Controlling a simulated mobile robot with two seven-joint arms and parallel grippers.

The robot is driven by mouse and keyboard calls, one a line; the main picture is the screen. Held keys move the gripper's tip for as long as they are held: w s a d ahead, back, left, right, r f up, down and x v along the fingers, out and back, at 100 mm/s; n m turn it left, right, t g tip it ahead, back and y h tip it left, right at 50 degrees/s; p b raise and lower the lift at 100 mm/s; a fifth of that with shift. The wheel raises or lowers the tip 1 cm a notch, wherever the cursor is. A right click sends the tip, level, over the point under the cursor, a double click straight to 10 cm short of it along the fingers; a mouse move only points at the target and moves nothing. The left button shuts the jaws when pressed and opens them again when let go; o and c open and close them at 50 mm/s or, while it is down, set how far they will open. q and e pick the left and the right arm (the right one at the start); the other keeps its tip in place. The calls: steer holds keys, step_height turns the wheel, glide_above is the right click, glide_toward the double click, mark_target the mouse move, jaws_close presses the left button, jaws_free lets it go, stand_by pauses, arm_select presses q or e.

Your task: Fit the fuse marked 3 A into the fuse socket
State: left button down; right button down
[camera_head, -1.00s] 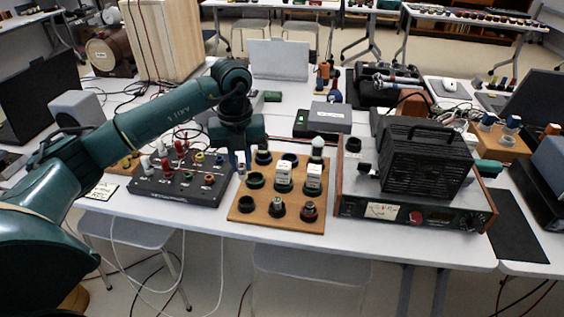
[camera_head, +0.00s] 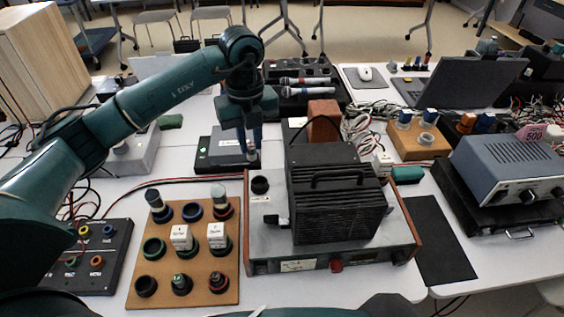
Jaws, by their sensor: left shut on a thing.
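My left gripper (camera_head: 252,146) points down in the upper middle of the head view, shut on a small pale fuse (camera_head: 253,156). Its marking is too small to read. A round black socket (camera_head: 260,185), seemingly the fuse socket, sits on the top left of the wood-sided device (camera_head: 275,258). The held fuse shows just above the socket in the picture, apparently apart from it. A wooden board (camera_head: 206,262) at lower left holds several coloured ring holders, some with fuses standing in them. Two white labelled blocks (camera_head: 216,235) stand in its middle row. My right gripper is out of view.
A black ventilated housing (camera_head: 337,195) with a handle rises on the device, right of the socket. A black terminal box (camera_head: 95,255) is left of the board. A black mat (camera_head: 430,240) lies right of the device.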

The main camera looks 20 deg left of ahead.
arm_select(q)
steer(key=shift+w+d+r, duration=0.15)
steer(key=shift+w+d, duration=0.15)
steer(key=shift+w, duration=0.1)
step_height(320, 180, down, 7)
steer(key=shift+d+p, duration=0.1)
steer(key=shift+p, duration=0.35)
step_height(320, 180, down, 3)
steer(key=shift+r, duration=0.1)
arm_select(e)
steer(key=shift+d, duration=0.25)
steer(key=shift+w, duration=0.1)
arm_select(q)
steer(key=shift+f, duration=0.4)
steer(key=c, duration=1.3)
jaws_free()
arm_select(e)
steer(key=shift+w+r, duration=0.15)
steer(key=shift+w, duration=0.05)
